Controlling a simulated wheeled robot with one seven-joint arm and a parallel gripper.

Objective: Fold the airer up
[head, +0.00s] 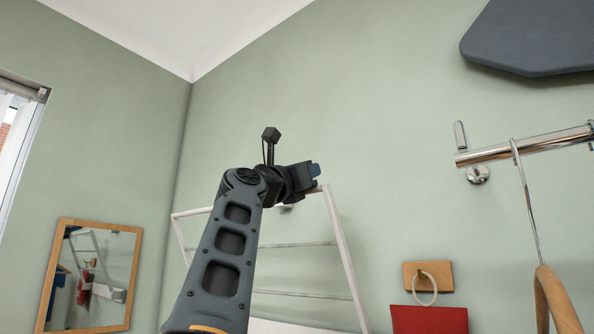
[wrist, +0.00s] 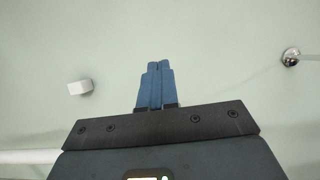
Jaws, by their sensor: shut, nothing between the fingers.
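The airer (head: 340,245) is a white frame with thin cross rails in front of the green wall. It stands raised, leaning slightly, and my arm hides part of its left half and top rail. My gripper (head: 316,170) is at the airer's upper right corner in the head view; whether it touches the frame I cannot tell. In the wrist view my gripper (wrist: 157,66) has its blue fingers closed together with nothing between them, facing the wall. A white bar (wrist: 28,156), probably part of the airer, shows at the lower left there.
A small white block (wrist: 80,87) and a chrome fitting (wrist: 290,57) are on the wall. At right are a chrome rail (head: 525,146) with a hanger (head: 553,300), a red cloth (head: 429,320) below a ring, and a dark panel (head: 530,38). A wood-framed mirror (head: 52,275) is at left.

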